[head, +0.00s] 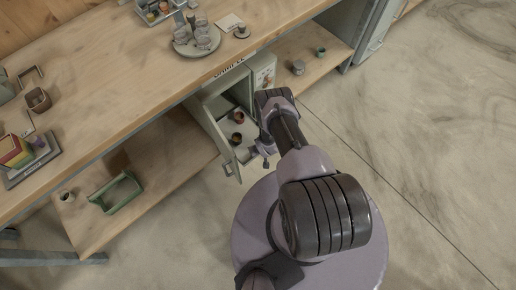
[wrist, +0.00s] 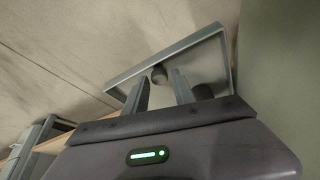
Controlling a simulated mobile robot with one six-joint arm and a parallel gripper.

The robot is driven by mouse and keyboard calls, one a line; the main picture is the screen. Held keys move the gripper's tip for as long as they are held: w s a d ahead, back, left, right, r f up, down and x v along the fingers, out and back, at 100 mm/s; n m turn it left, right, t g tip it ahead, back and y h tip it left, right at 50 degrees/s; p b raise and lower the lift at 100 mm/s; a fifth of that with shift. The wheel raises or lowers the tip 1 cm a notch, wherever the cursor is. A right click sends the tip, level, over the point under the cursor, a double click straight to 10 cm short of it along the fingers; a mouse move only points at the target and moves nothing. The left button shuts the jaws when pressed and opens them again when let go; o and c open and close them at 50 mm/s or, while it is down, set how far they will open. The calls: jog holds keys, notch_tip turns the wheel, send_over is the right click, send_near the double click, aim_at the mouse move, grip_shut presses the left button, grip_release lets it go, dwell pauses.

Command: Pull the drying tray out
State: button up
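The drying tray appears to be the pale shelf (head: 228,130) inside the open cabinet under the bench, with two small dark brown pots (head: 238,117) on it. My gripper (head: 265,160) is at the right front of the cabinet opening. In the wrist view, my gripper (wrist: 160,90) has its two fingers apart with nothing between them. A thin grey rim (wrist: 165,57) runs beyond the fingertips. Two dark round shapes, probably the pots (wrist: 158,74), show inside it. I cannot tell whether the fingers touch the rim.
A grey-green door (head: 216,138) stands open on the cabinet's left. The wooden bench top (head: 140,65) overhangs the cabinet. A green rack (head: 118,192) sits on the lower shelf to the left. The concrete floor (head: 430,130) at the right is clear.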

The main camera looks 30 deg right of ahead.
jog(key=d+p+v, duration=0.1)
jog(key=p+v, duration=0.8)
jog(key=v, duration=0.8)
jog(key=shift+a+r, duration=0.2)
jog(key=shift+a, duration=0.25)
jog(key=shift+s, duration=0.1)
